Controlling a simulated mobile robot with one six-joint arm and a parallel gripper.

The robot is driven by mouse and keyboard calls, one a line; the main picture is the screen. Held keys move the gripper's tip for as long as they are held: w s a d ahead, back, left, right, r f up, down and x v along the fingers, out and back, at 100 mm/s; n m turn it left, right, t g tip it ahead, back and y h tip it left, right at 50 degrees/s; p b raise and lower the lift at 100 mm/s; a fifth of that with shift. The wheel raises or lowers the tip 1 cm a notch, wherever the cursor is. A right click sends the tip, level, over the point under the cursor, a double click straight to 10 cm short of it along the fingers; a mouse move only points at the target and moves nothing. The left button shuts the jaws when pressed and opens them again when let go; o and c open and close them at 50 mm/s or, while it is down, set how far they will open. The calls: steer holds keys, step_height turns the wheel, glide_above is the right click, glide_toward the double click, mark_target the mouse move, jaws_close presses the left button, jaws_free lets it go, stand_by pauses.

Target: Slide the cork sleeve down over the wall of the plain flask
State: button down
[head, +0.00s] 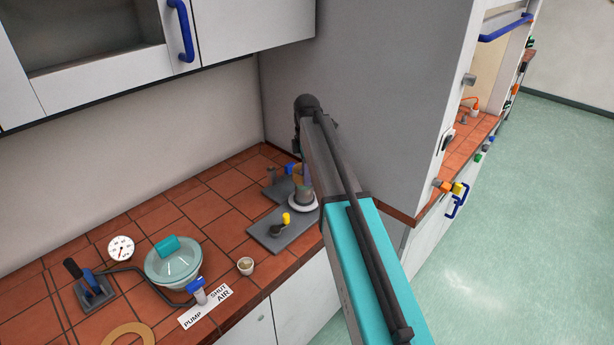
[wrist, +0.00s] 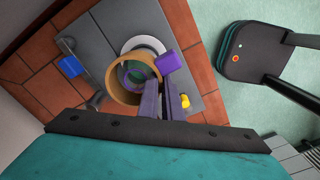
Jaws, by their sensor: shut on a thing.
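The tan cork sleeve (wrist: 118,80) is an open ring in the wrist view. My gripper (wrist: 163,78) is shut on the right side of its wall, by a purple pad. Through the sleeve's opening I see round greenish glass, apparently the plain flask (wrist: 137,73), above a white ring (wrist: 143,43). The sleeve looks tilted and off-centre to the flask from this angle. I cannot tell whether it is around the flask or only above it. In the head view my arm hides most of the gripper, and the flask (head: 304,194) shows only partly beside it.
Grey plates with a blue part (wrist: 70,66) and a yellow knob (head: 286,218) lie close around the flask. A grey cabinet side (head: 375,90) rises behind.

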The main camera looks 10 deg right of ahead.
steer(key=shift+f, duration=0.6)
stand_by(1.1)
steer(key=shift+r, duration=0.6)
steer(key=shift+f, duration=0.6)
stand_by(2.0)
steer(key=shift+r+p, duration=0.6)
steer(key=shift+r, duration=0.05)
stand_by(0.8)
steer(key=shift+f, duration=0.6)
steer(key=c, duration=1.9)
jaws_free()
steer(key=shift+o, duration=0.2)
